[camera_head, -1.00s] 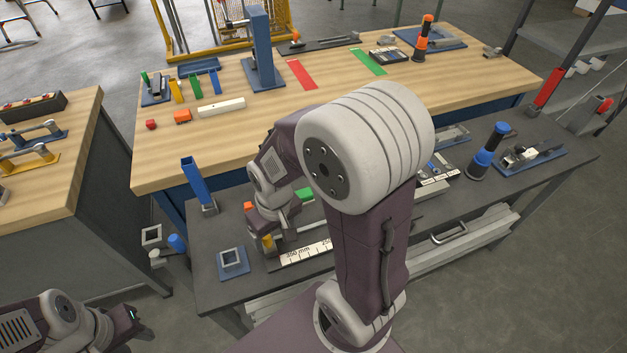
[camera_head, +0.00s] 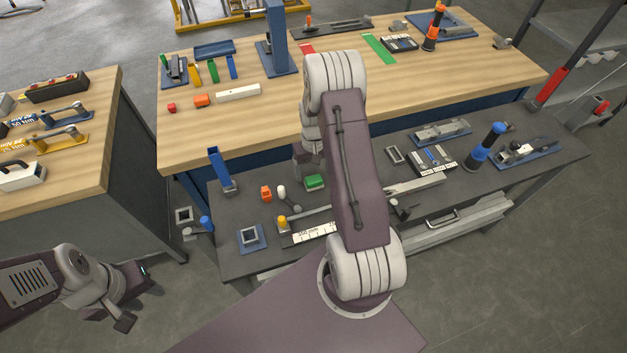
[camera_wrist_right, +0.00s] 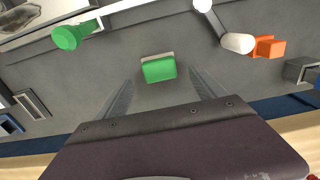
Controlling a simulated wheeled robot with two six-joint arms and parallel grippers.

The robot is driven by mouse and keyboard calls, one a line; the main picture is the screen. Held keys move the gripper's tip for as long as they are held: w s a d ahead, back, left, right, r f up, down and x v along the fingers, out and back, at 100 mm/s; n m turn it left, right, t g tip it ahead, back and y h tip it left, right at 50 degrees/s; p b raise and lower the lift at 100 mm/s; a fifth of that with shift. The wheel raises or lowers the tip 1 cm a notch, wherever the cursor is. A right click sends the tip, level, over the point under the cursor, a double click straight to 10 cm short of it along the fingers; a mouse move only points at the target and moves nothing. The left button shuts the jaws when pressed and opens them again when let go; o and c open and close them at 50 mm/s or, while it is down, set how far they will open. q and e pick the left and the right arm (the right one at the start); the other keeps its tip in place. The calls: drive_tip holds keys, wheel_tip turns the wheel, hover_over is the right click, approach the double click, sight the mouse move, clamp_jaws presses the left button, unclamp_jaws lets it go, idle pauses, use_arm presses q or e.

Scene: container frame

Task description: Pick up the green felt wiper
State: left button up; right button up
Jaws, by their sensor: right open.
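The green felt wiper is a small green block (camera_head: 314,182) with a pale grey layer along one side. It lies on the dark grey lower bench in the head view, beside my right arm. In the right wrist view the green block (camera_wrist_right: 158,72) lies in the middle. My right gripper (camera_wrist_right: 160,77) is open, with one finger to either side of the block in that view and no visible contact. Its height above the bench is hard to tell. My left gripper (camera_head: 138,294) hangs at the lower left over the floor, away from the block; its jaw opening is unclear.
A white-headed part (camera_wrist_right: 238,43) and an orange block (camera_wrist_right: 268,47) lie to one side of the wiper. A green knob (camera_wrist_right: 68,37) stands on the other side. The wooden workbench (camera_head: 440,90) rises behind the lower bench. Bare bench surrounds the wiper closely.

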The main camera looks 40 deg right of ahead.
sight(314, 178)
drive_tip(key=f, duration=0.2)
drive_tip(key=f+p, duration=0.1)
drive_tip(key=f, duration=0.1)
drive_tip(key=shift+s, duration=0.3)
drive_tip(key=shift+w+f, duration=0.15)
drive_tip(key=shift+f, duration=0.2)
drive_tip(key=c, duration=1.5)
drive_tip(key=shift+o, duration=0.2)
drive_tip(key=shift+r, duration=0.65)
drive_tip(key=r, duration=0.1)
drive_tip(key=r+b, duration=0.1)
drive_tip(key=r, duration=0.1)
drive_tip(key=shift+w+a, duration=0.15)
drive_tip(key=shift+a, duration=0.1)
drive_tip(key=shift+w+a+r+b, duration=0.35)
drive_tip(key=shift+w+a+r, duration=0.75)
drive_tip(key=shift+a, duration=0.45)
drive_tip(key=shift+w+a+r+b, duration=0.4)
drive_tip(key=shift+w+a+r, duration=0.65)
drive_tip(key=shift+a, duration=0.55)
drive_tip(key=shift+w+a+r+b, duration=0.35)
drive_tip(key=shift+w+a+r, duration=0.55)
drive_tip(key=shift+a+r, duration=0.5)
